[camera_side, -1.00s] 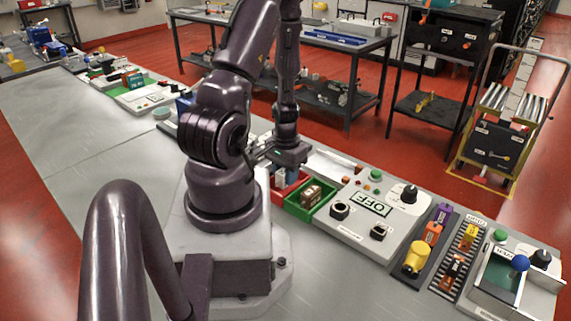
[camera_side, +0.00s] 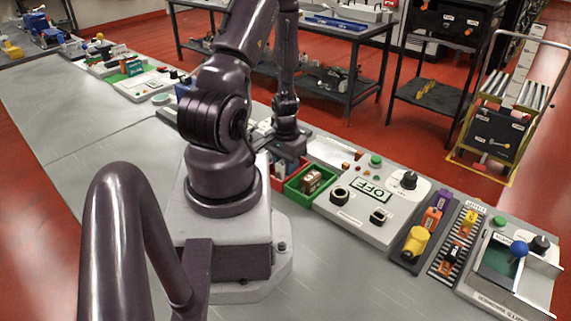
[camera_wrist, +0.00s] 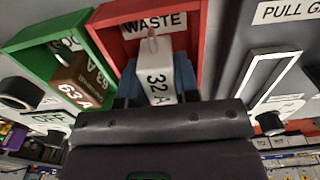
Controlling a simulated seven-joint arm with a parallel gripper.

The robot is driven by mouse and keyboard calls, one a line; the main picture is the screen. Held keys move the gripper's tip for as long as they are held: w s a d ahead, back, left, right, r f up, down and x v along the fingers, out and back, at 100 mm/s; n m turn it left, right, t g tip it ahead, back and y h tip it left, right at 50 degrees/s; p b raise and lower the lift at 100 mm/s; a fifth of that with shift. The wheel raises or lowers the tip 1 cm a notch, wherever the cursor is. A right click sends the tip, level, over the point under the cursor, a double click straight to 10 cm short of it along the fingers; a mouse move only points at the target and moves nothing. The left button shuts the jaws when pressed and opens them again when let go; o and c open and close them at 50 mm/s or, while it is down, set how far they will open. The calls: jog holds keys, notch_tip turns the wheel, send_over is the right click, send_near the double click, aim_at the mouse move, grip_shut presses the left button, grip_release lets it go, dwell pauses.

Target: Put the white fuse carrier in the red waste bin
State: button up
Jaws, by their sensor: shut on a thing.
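The white fuse carrier (camera_wrist: 158,88), marked 32 A, is held between the blue finger pads of my gripper (camera_wrist: 157,75) in the wrist view. My gripper is shut on it. The red waste bin (camera_wrist: 104,22), labelled WASTE, lies beneath, and the carrier overlaps its opening. I cannot tell how far the carrier is above or inside the bin. In the side view my gripper (camera_side: 288,147) is low over the red bin (camera_side: 276,182). The fingertips and the carrier are mostly hidden there.
A green bin (camera_side: 296,193) stands right beside the red one and holds a brown carrier (camera_wrist: 80,85) marked 63 A. The OFF panel (camera_side: 345,210) with knobs and sockets is to its right. A grey panel (camera_wrist: 240,40) borders the red bin's other side.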

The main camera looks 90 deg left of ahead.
jog(key=shift+f, duration=0.15)
jog(key=o, duration=1)
jog(key=shift+o, duration=0.2)
notch_tip(320, 180, up, 13)
